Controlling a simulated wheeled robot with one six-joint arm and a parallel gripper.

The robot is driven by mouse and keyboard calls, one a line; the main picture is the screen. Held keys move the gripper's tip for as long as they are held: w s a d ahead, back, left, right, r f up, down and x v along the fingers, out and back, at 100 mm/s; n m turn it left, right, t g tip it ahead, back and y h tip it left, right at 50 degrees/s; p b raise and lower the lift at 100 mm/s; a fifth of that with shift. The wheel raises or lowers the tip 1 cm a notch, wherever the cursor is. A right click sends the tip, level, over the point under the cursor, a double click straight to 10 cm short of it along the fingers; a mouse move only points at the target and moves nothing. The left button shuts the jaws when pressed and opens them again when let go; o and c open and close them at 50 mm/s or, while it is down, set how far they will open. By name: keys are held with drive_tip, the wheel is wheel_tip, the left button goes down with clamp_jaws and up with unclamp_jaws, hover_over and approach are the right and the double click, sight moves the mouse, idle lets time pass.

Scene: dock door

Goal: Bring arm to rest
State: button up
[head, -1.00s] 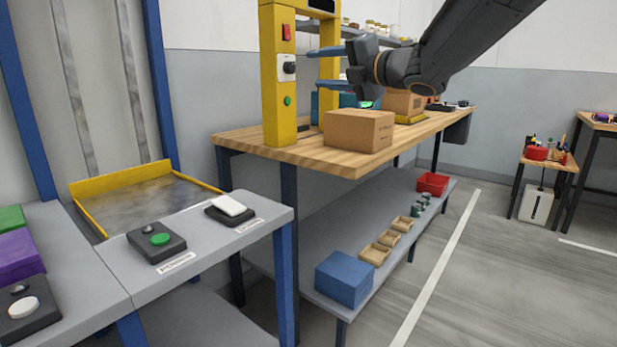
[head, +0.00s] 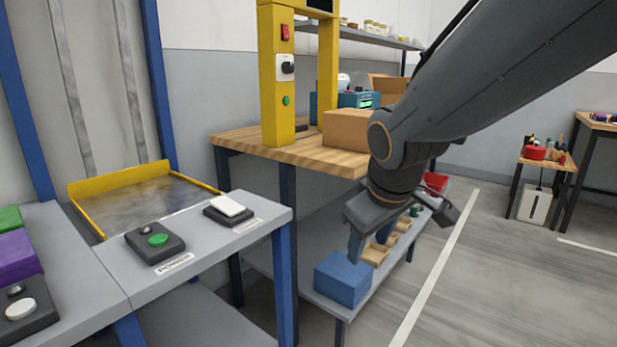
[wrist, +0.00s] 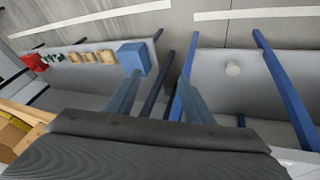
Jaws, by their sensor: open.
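My gripper (head: 371,242) hangs below my arm in the head view, pointing down in front of the wooden workbench (head: 340,163). Its two fingers are apart with nothing between them. In the wrist view my gripper (wrist: 159,98) also shows both fingers spread and empty, above the grey lower shelf and floor. A cardboard box (head: 347,130) on the workbench is partly hidden behind my arm.
A yellow post frame (head: 278,80) stands on the bench. Below, a shelf holds a blue box (head: 342,278) and several small trays (head: 375,253). A grey table (head: 215,240) with a green button (head: 158,239) is at left.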

drive_tip(key=s+a+f+m+g, duration=0.1)
drive_tip(key=s+f+m+g, duration=0.15)
drive_tip(key=s, duration=0.65)
drive_tip(key=s+a+f+m+g, duration=0.1)
drive_tip(key=s+f+g, duration=0.15)
drive_tip(key=s, duration=0.55)
drive_tip(key=d+r+m+p, duration=0.3)
drive_tip(key=d+r+p, duration=0.7)
drive_tip(key=p, duration=1)
drive_tip(key=shift+r, duration=0.55)
drive_tip(key=shift+w+m, duration=0.15)
drive_tip(key=shift+m, duration=0.1)
